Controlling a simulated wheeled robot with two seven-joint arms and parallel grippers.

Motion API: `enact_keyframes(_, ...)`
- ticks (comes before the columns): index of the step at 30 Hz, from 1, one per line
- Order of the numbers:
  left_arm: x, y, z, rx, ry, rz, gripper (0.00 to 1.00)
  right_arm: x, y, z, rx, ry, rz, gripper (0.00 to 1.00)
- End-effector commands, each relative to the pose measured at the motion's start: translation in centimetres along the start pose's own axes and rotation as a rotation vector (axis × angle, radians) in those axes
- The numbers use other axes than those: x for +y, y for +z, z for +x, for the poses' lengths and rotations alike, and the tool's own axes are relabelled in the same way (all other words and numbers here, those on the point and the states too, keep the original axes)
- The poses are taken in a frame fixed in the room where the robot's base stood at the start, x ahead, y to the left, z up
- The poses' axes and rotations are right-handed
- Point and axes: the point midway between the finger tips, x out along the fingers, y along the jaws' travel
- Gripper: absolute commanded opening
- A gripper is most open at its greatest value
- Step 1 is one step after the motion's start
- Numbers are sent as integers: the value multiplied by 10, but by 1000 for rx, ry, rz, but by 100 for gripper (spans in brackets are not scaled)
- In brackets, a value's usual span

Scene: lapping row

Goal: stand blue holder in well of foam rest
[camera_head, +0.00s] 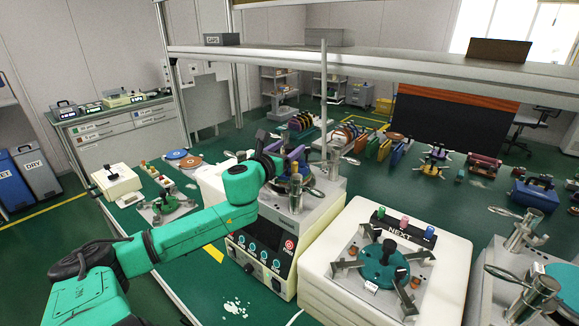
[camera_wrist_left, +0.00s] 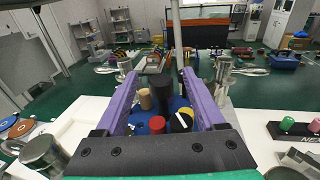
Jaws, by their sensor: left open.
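A blue round holder with a dark upright knob (camera_wrist_left: 163,92) sits between my left gripper's purple fingers in the left wrist view. Tan, red and yellow pegs stand around the knob. In the head view my left gripper (camera_head: 287,165) is over the top of the white machine (camera_head: 322,215), and its wrist hides most of the holder. The fingers in the left wrist view (camera_wrist_left: 160,80) are apart, one on each side of the knob. I cannot tell whether they touch it. My right gripper is not in view.
A second white unit with a teal disc (camera_head: 383,266) and a black rack marked NEXT (camera_head: 404,231) stands to the right. A pale block with a dark knob (camera_head: 117,182) is on the left bench.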

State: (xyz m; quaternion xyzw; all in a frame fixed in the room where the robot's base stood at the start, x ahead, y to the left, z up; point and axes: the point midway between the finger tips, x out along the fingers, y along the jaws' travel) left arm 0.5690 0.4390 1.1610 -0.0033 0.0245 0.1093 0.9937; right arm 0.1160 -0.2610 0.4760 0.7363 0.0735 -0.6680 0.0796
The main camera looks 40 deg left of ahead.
Motion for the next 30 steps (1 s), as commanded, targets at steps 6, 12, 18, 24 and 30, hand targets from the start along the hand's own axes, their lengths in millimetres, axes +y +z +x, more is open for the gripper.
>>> enact_keyframes(6, -1, 1, 10, -1, -1, 1, 72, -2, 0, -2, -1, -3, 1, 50)
enact_keyframes(12, -1, 0, 10, 0, -1, 1, 56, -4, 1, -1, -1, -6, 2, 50)
enact_keyframes(18, -1, 0, 9, 0, -1, 1, 0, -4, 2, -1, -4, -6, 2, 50)
enact_keyframes(24, -1, 0, 9, 0, -1, 1, 0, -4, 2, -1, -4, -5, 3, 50)
enact_keyframes(30, -1, 0, 9, 0, -2, 1, 0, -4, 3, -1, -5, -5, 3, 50)
